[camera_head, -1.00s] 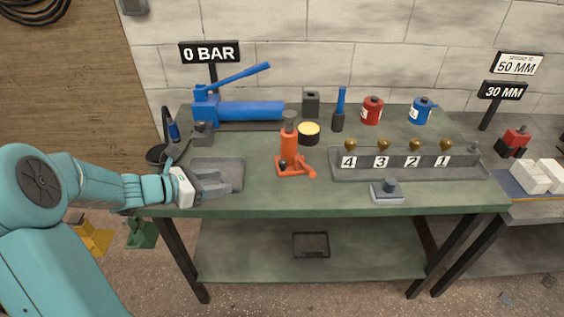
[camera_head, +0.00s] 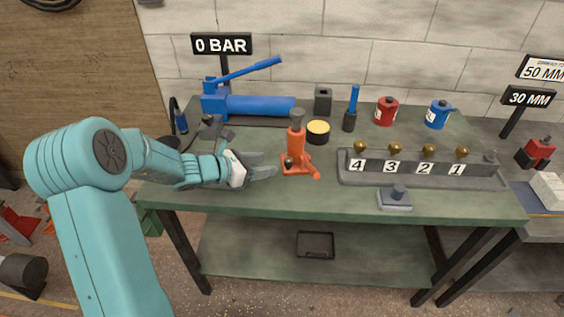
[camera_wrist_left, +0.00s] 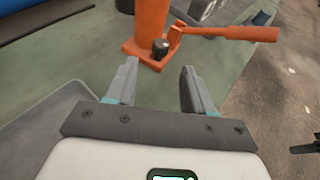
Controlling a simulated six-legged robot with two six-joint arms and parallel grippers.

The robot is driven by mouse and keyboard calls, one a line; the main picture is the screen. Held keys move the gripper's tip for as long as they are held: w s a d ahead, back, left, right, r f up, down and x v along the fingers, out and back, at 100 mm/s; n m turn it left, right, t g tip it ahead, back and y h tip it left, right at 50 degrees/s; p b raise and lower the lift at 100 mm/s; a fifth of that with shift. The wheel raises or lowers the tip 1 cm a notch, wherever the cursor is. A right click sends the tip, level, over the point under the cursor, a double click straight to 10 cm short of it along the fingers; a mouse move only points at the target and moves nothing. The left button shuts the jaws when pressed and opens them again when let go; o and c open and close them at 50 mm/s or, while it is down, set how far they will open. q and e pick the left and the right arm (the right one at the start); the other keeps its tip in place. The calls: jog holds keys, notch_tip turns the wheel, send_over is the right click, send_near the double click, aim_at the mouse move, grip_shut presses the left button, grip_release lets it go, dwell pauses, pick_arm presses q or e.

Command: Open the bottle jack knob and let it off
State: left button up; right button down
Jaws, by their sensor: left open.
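The orange bottle jack (camera_head: 297,146) stands upright on the green bench, left of the numbered block. Its dark round knob (camera_head: 289,161) sits low at its base; the knob also shows in the left wrist view (camera_wrist_left: 160,47), beside the orange handle socket and lever (camera_wrist_left: 235,33). My left gripper (camera_head: 275,165) is open and empty, just left of the jack. In the left wrist view its two fingers (camera_wrist_left: 153,85) point at the knob, with the knob ahead of the gap and apart from both fingers. My right gripper is not in view.
A blue hand pump (camera_head: 260,107) lies behind, with a 0 BAR sign. A yellow-topped tin (camera_head: 318,132) stands close behind the jack. The block with several brass knobs (camera_head: 420,177) is to the right. Bench top in front of the jack is clear.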

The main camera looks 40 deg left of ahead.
aim_at(285, 163)
pick_arm(q)
jog(key=x, duration=0.7)
jog(key=shift+d+r, duration=0.1)
jog(key=shift+s, duration=0.1)
grip_shut()
